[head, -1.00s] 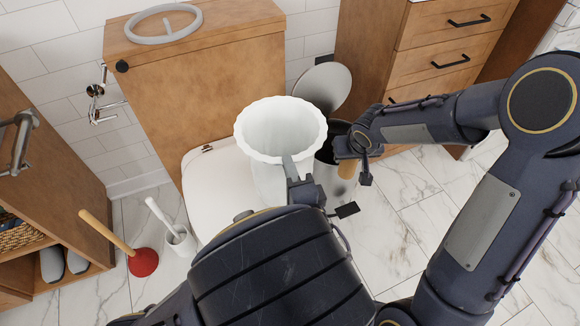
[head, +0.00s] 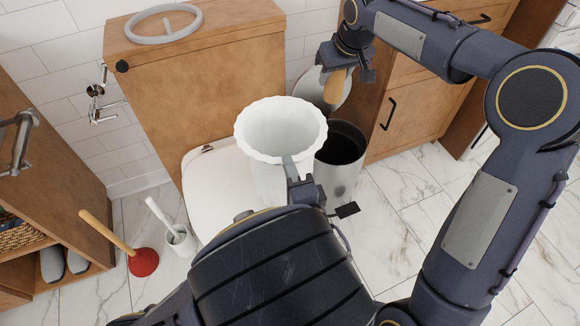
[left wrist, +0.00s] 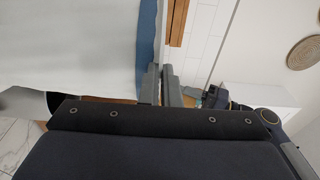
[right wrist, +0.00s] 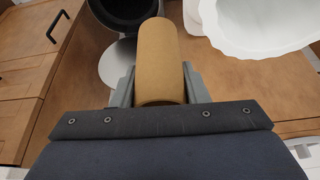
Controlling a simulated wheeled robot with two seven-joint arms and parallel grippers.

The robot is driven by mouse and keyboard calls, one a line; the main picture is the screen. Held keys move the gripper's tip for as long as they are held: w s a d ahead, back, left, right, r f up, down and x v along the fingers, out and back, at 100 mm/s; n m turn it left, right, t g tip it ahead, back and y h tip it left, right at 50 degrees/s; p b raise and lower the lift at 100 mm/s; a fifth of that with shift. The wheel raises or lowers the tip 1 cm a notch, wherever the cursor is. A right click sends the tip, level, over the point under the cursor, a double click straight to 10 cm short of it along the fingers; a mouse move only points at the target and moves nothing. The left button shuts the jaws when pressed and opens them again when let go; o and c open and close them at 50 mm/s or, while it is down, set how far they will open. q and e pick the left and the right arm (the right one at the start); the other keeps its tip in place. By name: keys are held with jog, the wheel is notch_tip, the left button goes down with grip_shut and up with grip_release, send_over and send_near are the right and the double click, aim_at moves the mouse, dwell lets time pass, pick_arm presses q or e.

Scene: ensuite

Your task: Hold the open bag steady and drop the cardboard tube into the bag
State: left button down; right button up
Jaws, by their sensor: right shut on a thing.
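The white open bag (head: 262,137) stands upright with a wide, scalloped mouth in front of the toilet tank. It also shows in the right wrist view (right wrist: 262,28) and fills the upper left of the left wrist view (left wrist: 70,45). My left gripper (head: 290,168) is at the bag's near rim. Its fingers (left wrist: 160,85) are close together beside the bag wall; whether they pinch it is unclear. My right gripper (head: 338,70) is shut on the tan cardboard tube (head: 336,87), up and right of the bag. The tube (right wrist: 160,55) sticks out beyond its fingers.
A metal bin (head: 340,165) with a dark, open mouth stands right beside the bag, its round lid (head: 312,84) raised behind. A toilet (head: 207,185) is at left, with a plunger (head: 142,262) and brush (head: 180,238) nearby. A wooden cabinet (head: 425,105) is at right.

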jog(key=s+a+m+h, duration=0.1)
jog(key=s+a+m, duration=0.2)
jog(key=s+a, duration=0.5)
jog(key=a, duration=0.3)
jog(key=shift+s+a+r, duration=0.25)
jog(key=shift+a+r, duration=0.05)
jog(key=shift+a, duration=0.05)
jog(key=shift+f, duration=2.5)
jog(key=o, duration=1)
jog(key=shift+r, duration=0.15)
jog(key=v, duration=1.1)
jog(key=shift+s+a+r, duration=0.1)
jog(key=shift+s+r, duration=0.15)
jog(key=shift+r, duration=0.1)
